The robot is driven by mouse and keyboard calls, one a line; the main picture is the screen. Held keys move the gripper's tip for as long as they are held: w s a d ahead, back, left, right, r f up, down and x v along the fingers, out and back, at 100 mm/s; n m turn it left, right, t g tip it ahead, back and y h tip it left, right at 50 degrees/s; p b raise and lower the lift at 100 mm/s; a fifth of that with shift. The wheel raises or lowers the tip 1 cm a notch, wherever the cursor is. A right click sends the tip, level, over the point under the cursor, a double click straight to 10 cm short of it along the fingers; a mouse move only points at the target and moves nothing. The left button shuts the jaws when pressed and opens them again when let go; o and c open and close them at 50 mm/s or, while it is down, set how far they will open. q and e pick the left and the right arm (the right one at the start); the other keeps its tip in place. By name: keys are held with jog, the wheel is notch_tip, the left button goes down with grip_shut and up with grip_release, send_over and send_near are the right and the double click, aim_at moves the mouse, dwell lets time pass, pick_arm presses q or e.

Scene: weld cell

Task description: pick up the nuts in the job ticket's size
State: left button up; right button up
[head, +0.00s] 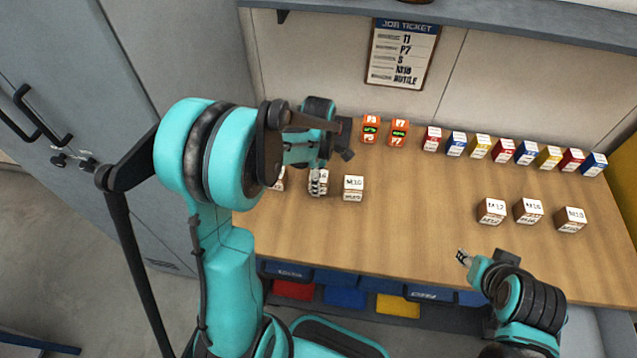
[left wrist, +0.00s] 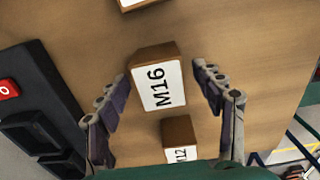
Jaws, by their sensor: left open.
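The job ticket (head: 403,53) hangs on the back wall; it shows 11, P7, S, a small M-size line that looks like M10 or M16, and RUTILE. My left gripper (head: 317,180) is open over the left group of white-labelled boxes. In the left wrist view, a box marked M16 (left wrist: 158,84) lies between the open fingers (left wrist: 163,90), apart from both. A box marked M12 (left wrist: 180,140) is below it. A box marked M10 (head: 353,188) stands right of the gripper. Another box (head: 280,181) is partly hidden by my arm. My right gripper (head: 464,258) is at the bench's front edge.
Several boxes stand at the right, one marked M12 (head: 491,211). Two orange boxes (head: 371,129) (head: 398,133) stand at the back, beside a row of red, blue and yellow boxes (head: 480,147). A grey cabinet (head: 190,60) is at left. The bench's middle (head: 420,205) is clear.

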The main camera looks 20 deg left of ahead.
pick_arm(q)
jog(key=shift+d+f, duration=0.1)
jog(key=shift+f, duration=0.7)
jog(key=shift+r, duration=0.1)
grip_shut()
jog(key=shift+r, duration=0.15)
